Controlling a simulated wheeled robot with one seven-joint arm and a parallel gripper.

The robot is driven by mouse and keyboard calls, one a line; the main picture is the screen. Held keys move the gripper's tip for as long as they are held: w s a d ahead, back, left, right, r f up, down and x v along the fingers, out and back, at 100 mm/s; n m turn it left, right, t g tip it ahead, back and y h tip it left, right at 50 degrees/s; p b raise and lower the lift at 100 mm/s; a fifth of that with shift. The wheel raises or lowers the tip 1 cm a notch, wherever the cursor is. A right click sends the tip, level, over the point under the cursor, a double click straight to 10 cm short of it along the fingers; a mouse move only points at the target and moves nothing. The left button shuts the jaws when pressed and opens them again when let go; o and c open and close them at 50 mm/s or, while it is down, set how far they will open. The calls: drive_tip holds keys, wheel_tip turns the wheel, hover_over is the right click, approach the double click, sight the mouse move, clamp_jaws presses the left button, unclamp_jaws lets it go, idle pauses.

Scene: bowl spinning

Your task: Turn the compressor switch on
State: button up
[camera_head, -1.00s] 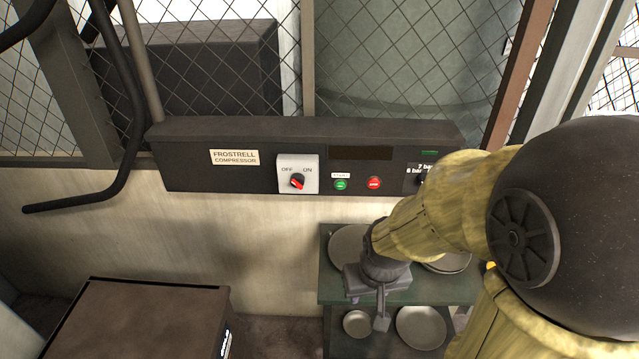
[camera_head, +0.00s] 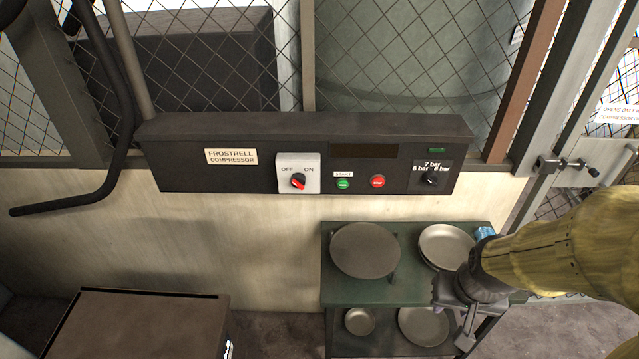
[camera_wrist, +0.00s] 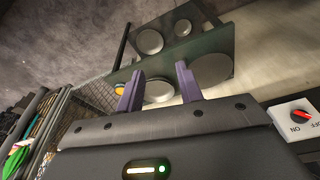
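The compressor switch (camera_head: 298,181) is a rotary knob with a red marker on a white plate, on the dark compressor panel (camera_head: 200,178). OFF is printed at its upper left and ON at its upper right. Which label the knob is set to, I cannot tell for sure. The switch also shows upside down at the right edge of the wrist view (camera_wrist: 301,116). My gripper (camera_wrist: 158,88) is open and empty, with two purple fingers apart. In the head view my gripper (camera_head: 464,325) is low and right of the switch, in front of the green shelf, well away from the panel.
A green start button (camera_head: 343,184), a red stop button (camera_head: 377,181) and a pressure knob (camera_head: 430,180) sit right of the switch. A green shelf (camera_head: 335,288) with round plates stands below. A brown box (camera_head: 150,325) is at lower left. A black bar (camera_head: 70,202) juts out at left.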

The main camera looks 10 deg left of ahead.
drive_tip(key=shift+d, duration=0.2)
drive_tip(key=o, duration=0.5)
drive_tip(key=shift+w+a, duration=0.15)
drive_tip(key=w+a+f+n+t+y+b, duration=0.1)
drive_tip(key=w+a+f+n+t+b, duration=0.2)
drive_tip(key=w+a, duration=0.6)
drive_tip(key=w+a+f+n+t, duration=0.35)
drive_tip(key=w+a, duration=0.35)
drive_tip(key=a, duration=0.4)
drive_tip(key=s+a+n+t, duration=0.1)
drive_tip(key=a+n+t, duration=0.1)
drive_tip(key=a, duration=0.3)
drive_tip(key=s+a+r+n+t+b, duration=0.1)
drive_tip(key=a+n+t, duration=0.1)
drive_tip(key=a+t, duration=0.2)
drive_tip(key=s+a+r+n+t+b, duration=0.1)
drive_tip(key=a+n+t, duration=0.1)
drive_tip(key=a, duration=0.6)
drive_tip(key=shift+s+a+r+t+y, duration=0.2)
drive_tip(key=shift+s+t+y, duration=0.2)
drive_tip(key=shift+t, duration=0.05)
